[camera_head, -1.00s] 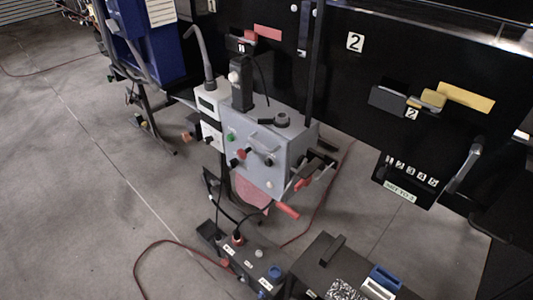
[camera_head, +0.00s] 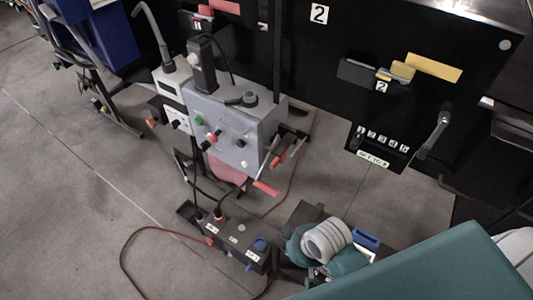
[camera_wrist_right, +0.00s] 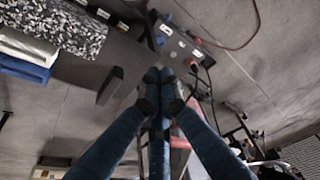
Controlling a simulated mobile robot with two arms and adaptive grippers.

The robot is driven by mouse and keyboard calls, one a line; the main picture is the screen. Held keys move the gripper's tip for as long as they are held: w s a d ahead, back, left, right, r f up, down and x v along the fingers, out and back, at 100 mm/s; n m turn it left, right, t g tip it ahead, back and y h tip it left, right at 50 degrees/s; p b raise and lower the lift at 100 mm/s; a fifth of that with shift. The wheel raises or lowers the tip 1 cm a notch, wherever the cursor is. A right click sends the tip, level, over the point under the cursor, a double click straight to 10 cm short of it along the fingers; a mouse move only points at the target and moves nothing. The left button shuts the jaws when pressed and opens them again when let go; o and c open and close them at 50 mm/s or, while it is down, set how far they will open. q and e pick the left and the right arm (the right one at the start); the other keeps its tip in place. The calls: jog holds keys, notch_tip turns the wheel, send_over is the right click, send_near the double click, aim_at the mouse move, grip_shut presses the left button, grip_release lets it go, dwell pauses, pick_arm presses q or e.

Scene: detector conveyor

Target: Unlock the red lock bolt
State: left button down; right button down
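A small red bolt (camera_head: 206,11) sits by a dark block marked 1, beside a flat red plate (camera_head: 226,5), at the top edge of the head view on the black panel. It is partly cut by the frame edge. My right wrist shows low in the head view, its gripper hidden there. In the right wrist view my right gripper's (camera_wrist_right: 160,76) blue fingers meet at their tips, with nothing visible between them. It is well apart from the red bolt. My left gripper is not in view.
A black box with cables (camera_head: 235,240) is on the floor. A yellow bolt and plate (camera_head: 434,67) sit on the panel at right. Bare floor (camera_head: 60,190) lies left.

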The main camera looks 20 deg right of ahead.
jog(key=w+a+r+n+y, duration=0.1)
jog(key=w+a+r+n, duration=0.1)
jog(key=w+a+r, duration=0.4)
jog(key=n, duration=0.3)
send_near(256, 152)
notch_tip(256, 152, up, 3)
jog(key=s, duration=0.2)
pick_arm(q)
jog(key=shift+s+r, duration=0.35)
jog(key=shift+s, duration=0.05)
pick_arm(e)
jog(key=shift+a+r, duration=0.15)
